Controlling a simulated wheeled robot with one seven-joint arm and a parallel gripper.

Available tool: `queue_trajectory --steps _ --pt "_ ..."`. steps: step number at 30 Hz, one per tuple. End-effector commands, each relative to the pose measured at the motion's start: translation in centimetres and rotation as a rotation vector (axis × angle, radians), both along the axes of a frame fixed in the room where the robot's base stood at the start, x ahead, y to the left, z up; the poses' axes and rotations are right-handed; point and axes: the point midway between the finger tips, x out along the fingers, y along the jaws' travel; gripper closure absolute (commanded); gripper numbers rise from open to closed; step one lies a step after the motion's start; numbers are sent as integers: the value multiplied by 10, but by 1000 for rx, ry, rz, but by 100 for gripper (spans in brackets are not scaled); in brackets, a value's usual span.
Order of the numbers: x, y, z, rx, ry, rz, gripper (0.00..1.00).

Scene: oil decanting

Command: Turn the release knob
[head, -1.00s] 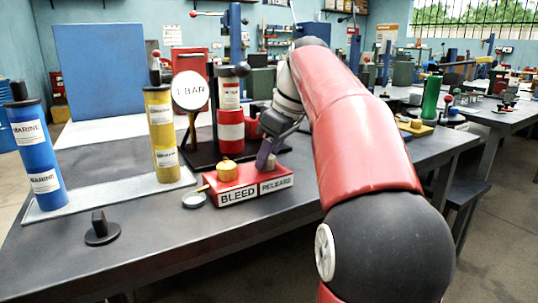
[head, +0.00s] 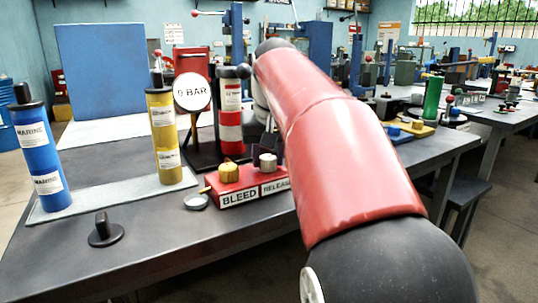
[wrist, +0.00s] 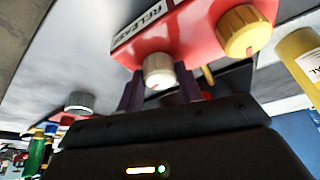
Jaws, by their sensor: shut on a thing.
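The silver release knob (head: 268,163) stands on the right end of the red block (head: 245,177), above the label RELEASE. In the head view my red arm hides most of the gripper. The brass bleed knob (head: 229,172) is on the left end of the block. The round gauge sign (head: 192,92) behind it seems to read 0 BAR, but the digit is blurred.
A red and white cylinder (head: 230,130) stands behind the block. Blue (head: 40,160) and yellow (head: 165,135) cylinders stand on a pale strip at left. A small dish (head: 196,202) lies beside the block, and a black knobbed piece (head: 104,230) near the front edge.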

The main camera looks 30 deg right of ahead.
Motion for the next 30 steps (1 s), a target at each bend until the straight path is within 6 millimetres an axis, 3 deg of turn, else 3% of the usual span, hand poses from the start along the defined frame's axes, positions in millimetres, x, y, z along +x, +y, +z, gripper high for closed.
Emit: queue_trajectory --steps 12,30 --pt "1 1 1 0 -2 -204 87" --pt "1 1 0 1 -1 -240 87"
